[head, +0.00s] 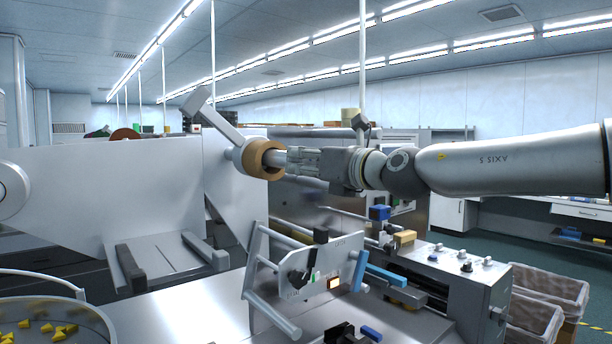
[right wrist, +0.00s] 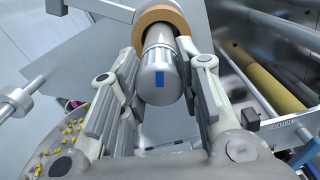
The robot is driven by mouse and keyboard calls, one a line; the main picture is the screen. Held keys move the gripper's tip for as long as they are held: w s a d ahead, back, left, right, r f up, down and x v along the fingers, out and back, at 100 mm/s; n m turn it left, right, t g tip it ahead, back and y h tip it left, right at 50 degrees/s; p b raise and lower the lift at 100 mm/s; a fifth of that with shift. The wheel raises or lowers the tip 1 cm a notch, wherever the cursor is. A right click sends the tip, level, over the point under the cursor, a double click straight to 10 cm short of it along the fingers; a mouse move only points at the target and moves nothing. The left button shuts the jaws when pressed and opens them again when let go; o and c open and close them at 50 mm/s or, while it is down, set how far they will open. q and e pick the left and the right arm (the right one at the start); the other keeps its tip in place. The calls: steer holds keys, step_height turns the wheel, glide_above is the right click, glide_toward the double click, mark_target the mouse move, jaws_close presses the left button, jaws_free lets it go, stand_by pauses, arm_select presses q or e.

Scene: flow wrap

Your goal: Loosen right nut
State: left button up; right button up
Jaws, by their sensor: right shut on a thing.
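The right nut (right wrist: 161,75) is a silver cylinder with a blue mark on its end face, on the end of a spindle in the right wrist view. A tan roll (head: 263,158) sits just behind it on the same spindle, and its rim also shows in the right wrist view (right wrist: 160,15). My right gripper (head: 290,161) reaches in from the right, in line with the spindle, and is shut on the nut, with fingers on both sides of it. In the head view the fingers hide most of the nut. My left gripper is not in view.
A grey panel (head: 150,190) of the machine stands left of the spindle. Below are a tilted plate with rods (head: 320,270) and a control box (head: 470,275). A bowl of yellow pieces (head: 50,318) is at the lower left. Bins (head: 545,290) stand at the right.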

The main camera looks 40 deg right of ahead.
steer(key=shift+f+n+b, duration=0.25)
steer(key=shift+n+b, duration=0.75)
steer(key=shift+n, duration=0.3)
steer(key=o, duration=0.8)
steer(key=shift+c, duration=0.2)
steer(key=shift+o, duration=1.3)
steer(key=shift+r, duration=0.15)
steer(key=s, duration=1.2)
steer(key=shift+d, duration=0.45)
